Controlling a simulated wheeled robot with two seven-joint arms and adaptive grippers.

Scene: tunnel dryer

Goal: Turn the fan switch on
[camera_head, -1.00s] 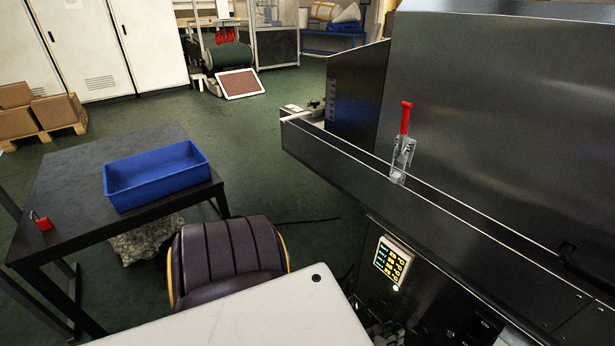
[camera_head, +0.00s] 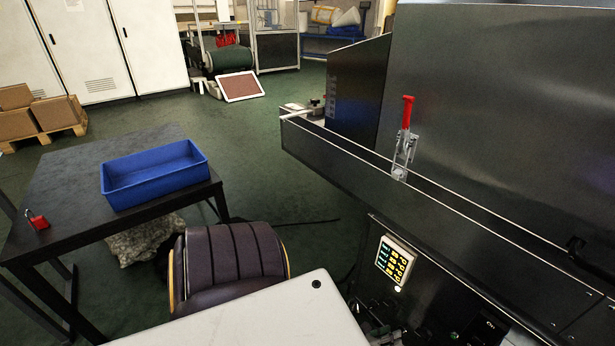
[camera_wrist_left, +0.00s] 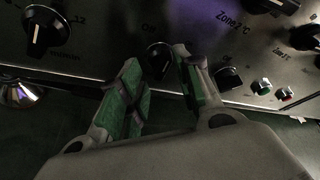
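The control panel front (camera_wrist_left: 100,50) fills the upper part of the left wrist view. A small black rotary switch (camera_wrist_left: 158,58) with an "Off" label beside it sits between the fingertips of my left gripper (camera_wrist_left: 157,66). The fingers, with green pads, are apart on either side of it, and contact is unclear. I cannot read a fan label. Another black switch (camera_wrist_left: 230,78) is to the right, and a large dial (camera_wrist_left: 45,30) to the left. In the head view my left gripper (camera_head: 378,316) is dark and small, low beside the machine. My right gripper is not in view.
Green and red buttons (camera_wrist_left: 274,90) lie right of the switches. In the head view, a lit display (camera_head: 395,260) is on the machine's side, below a red-handled clamp (camera_head: 406,125). A blue bin (camera_head: 155,178) and red padlock (camera_head: 37,220) are on the dark table (camera_head: 65,185).

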